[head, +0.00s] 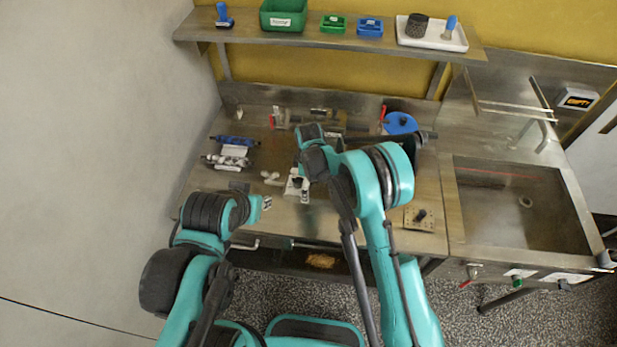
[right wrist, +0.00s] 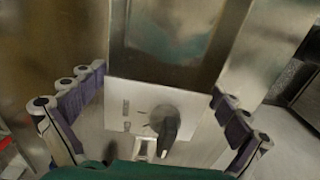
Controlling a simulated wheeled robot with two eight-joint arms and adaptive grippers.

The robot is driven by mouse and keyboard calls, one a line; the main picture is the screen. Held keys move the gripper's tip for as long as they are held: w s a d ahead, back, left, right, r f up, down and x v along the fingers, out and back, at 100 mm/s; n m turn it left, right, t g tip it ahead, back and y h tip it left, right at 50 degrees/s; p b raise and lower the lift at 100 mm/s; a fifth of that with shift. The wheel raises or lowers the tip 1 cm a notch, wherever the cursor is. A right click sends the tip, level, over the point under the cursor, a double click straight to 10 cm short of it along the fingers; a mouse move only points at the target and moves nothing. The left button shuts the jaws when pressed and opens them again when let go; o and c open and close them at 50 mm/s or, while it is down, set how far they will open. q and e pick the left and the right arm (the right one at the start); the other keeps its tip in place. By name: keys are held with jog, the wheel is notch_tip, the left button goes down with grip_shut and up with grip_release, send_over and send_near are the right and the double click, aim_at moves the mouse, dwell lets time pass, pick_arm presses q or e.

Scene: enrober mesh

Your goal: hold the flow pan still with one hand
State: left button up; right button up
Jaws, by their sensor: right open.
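I cannot pick out the flow pan with certainty. In the right wrist view a shiny metal recess (right wrist: 172,40) with a blurred teal reflection lies beyond a pale plate (right wrist: 118,105) carrying a black knob (right wrist: 167,125). My right gripper (right wrist: 158,84) is open, its fingers spread to either side of the plate, with nothing seen between them in its grip. In the head view my right arm reaches over the bench and hides part of it; its fingers are not clear there. My left gripper (head: 266,203) is small and partly hidden at the bench's front left, its jaw state unclear.
A steel bench (head: 190,180) holds small blue and white parts (head: 232,150) at left, a blue round item (head: 399,123) at the back and a holed plate (head: 430,226) at front right. A sink basin (head: 520,215) is at right. A shelf (head: 300,40) with bins runs above.

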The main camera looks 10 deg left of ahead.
jog(key=shift+f, duration=0.4)
jog(key=c, duration=1.2)
